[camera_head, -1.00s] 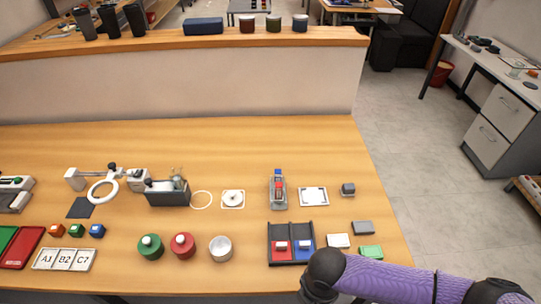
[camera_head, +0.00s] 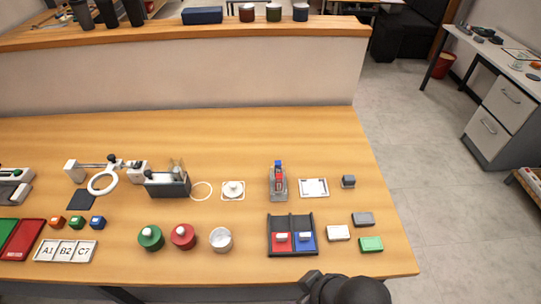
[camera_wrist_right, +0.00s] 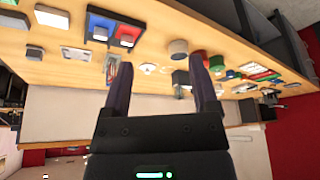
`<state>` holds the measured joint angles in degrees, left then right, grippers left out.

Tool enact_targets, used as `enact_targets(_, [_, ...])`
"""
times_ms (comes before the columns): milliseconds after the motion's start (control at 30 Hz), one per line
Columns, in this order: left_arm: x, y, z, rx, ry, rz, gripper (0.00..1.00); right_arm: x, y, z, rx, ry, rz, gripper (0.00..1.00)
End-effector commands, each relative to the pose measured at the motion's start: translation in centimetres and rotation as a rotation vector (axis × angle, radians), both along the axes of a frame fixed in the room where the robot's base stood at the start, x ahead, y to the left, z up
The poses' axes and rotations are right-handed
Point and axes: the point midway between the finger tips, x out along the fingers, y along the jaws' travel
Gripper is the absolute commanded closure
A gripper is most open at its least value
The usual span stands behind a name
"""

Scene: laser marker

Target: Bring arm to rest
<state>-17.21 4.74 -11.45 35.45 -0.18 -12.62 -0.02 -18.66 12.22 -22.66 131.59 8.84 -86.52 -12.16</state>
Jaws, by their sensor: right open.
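My right gripper (camera_wrist_right: 164,95) shows in the right wrist view with its two fingers apart and nothing between them. The wrist view is turned, with the table along its top. In the head view, a dark part of my right arm is at the bottom edge, in front of the table's front edge, and the fingers cannot be made out there. My left gripper is not in either view.
The wooden table (camera_head: 300,140) carries the laser marker (camera_head: 278,182), a white square plate (camera_head: 313,188), green (camera_head: 151,240) and red (camera_head: 183,238) jars, and small blocks (camera_head: 371,244) at the right. A raised shelf (camera_head: 180,40) stands behind.

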Motion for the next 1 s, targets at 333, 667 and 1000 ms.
enact_targets(333, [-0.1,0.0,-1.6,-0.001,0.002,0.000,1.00,-3.3,-8.3,-3.8,-0.089,0.104,-0.530,0.24])
enact_targets(667, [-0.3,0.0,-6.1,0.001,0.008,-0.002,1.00,-4.2,-8.3,-19.2,-0.117,0.169,-0.508,0.24])
enact_targets(1000, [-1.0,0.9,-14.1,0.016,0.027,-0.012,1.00,-15.4,-10.4,-40.9,-0.174,0.288,-0.467,0.24])
